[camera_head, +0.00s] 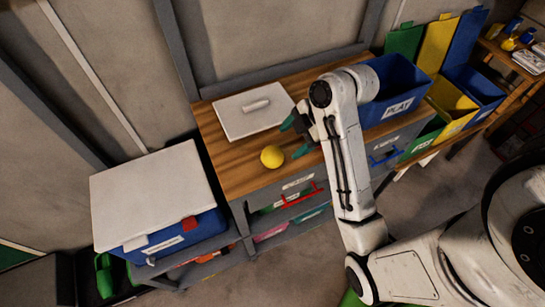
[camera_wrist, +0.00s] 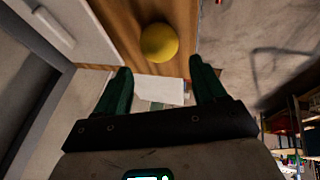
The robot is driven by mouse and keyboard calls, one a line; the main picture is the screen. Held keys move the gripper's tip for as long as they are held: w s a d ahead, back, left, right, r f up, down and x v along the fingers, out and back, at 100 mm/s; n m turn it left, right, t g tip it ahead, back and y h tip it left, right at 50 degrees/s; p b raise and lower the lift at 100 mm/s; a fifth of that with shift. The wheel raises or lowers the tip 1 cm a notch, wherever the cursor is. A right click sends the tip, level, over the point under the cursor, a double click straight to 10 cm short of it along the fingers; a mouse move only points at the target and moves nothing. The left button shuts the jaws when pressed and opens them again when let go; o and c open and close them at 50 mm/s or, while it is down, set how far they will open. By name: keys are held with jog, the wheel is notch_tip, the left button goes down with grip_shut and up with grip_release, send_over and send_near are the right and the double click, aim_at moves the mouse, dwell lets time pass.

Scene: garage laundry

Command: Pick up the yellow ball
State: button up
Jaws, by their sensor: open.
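The yellow ball (camera_head: 272,156) sits on the wooden top of a cabinet (camera_head: 231,175), near its front edge. My gripper (camera_head: 294,138) is just to the right of the ball in the head view, with its green fingers pointing left toward it. In the wrist view the ball (camera_wrist: 159,42) lies beyond and roughly between the two open fingertips (camera_wrist: 158,70). The gripper is open and empty, and apart from the ball.
A white board (camera_head: 238,116) with a handle lies behind the ball. A blue bin (camera_head: 398,88) stands right of my arm on the cabinet. A white-lidded blue box (camera_head: 150,190) is at left. Coloured bins (camera_head: 438,42) stand at right.

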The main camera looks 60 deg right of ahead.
aim_at(277, 152)
jog(key=b+x, duration=0.3)
jog(key=x, duration=0.1)
jog(key=shift+w+f, duration=0.1)
jog(key=shift+f, duration=0.2)
jog(key=shift+p+x, duration=0.45)
jog(key=shift+x, duration=2.15)
jog(key=shift+w, duration=0.1)
jog(key=c, duration=0.7)
jog(key=shift+r, duration=0.1)
jog(key=shift+r, duration=0.1)
